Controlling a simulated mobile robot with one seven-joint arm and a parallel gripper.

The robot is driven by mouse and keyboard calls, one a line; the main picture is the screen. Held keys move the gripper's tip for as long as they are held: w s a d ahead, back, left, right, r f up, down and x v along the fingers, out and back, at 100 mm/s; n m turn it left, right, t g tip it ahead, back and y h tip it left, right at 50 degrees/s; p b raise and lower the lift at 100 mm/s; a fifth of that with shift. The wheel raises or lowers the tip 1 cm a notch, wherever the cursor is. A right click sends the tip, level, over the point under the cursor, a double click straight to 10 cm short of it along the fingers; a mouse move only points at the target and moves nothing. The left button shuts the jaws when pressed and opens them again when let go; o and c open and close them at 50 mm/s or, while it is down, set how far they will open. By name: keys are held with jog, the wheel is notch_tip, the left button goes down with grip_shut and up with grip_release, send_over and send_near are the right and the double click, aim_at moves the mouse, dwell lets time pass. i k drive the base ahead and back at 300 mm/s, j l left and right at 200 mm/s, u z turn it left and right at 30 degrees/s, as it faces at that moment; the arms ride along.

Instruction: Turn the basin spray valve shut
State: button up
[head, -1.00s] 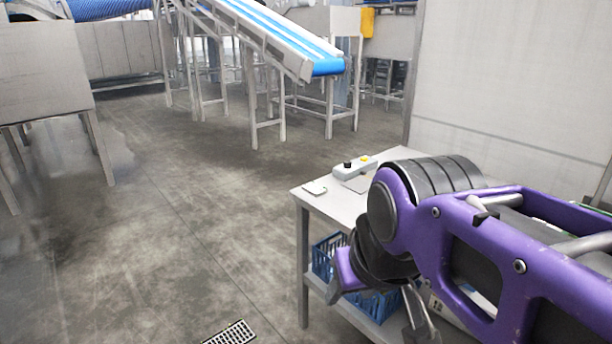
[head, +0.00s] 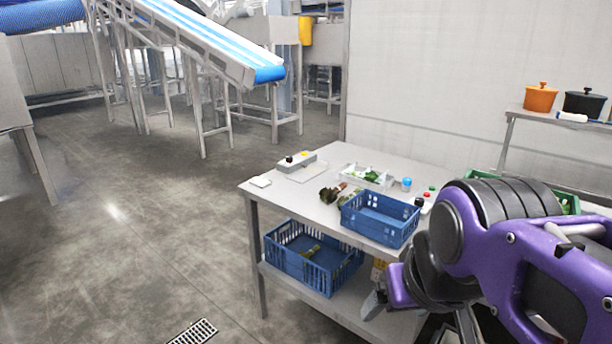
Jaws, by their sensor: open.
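I cannot make out the basin or its spray valve in this view. My gripper (head: 420,316) hangs at the lower right, in front of the steel table, with its fingers apart and nothing seen between them. My purple arm covers the right end of the table and whatever lies behind it.
The steel table (head: 322,172) bears a button box (head: 297,161), a white tray (head: 353,174) with greens, and a blue crate (head: 380,219). Another blue crate (head: 312,257) sits on its lower shelf. An orange pot (head: 540,99) and a black pot (head: 584,104) stand on a back shelf.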

aim_at(407, 181)
jog(key=k+l+z, duration=0.1)
jog(key=z, duration=0.3)
jog(key=i+j+u, duration=0.2)
jog(key=u, duration=0.25)
jog(key=i+j+u, duration=0.2)
jog(key=u, duration=0.25)
jog(key=i+j+u, duration=0.15)
jog(key=u, duration=0.3)
jog(key=i+j+z, duration=0.1)
jog(key=i+z, duration=0.2)
jog(key=i, duration=0.15)
jog(key=i+j+z, duration=0.3)
jog(key=i, duration=0.15)
jog(key=i+z, duration=0.15)
jog(key=z, duration=0.25)
jog(key=i+z, duration=0.2)
jog(key=z, duration=0.2)
jog(key=i+j+z, duration=0.1)
jog(key=z, duration=0.3)
